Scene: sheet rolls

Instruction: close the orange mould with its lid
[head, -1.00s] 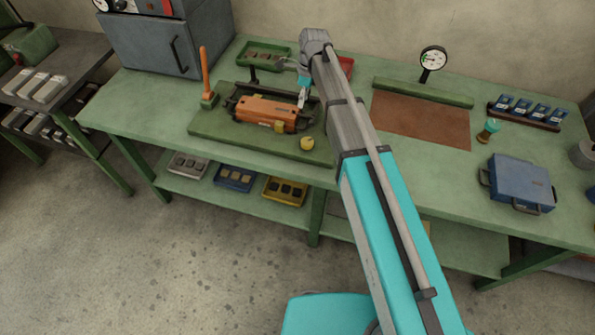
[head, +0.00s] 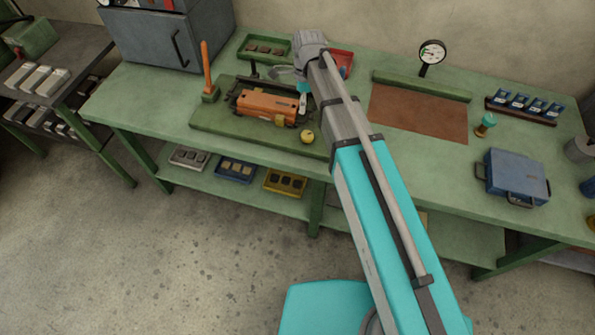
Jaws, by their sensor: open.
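The orange mould (head: 268,104) lies on a dark green board on the workbench, left of my arm. Its upper face looks closed over, but I cannot tell a separate lid from the body at this size. Dark parts show along its back edge and at its left end. My gripper (head: 302,88) is open at the right end of the mould, slightly above and behind it. My wrist and arm partly hide the gripper and the area to its right. I cannot tell whether the fingers touch the mould.
A yellow knob (head: 307,137) sits at the front of the green board (head: 215,119). An orange upright handle (head: 207,72) stands left of the mould. Behind are a green tray (head: 264,47) and a red tray (head: 342,63). The brown mat (head: 418,113) on the right is clear.

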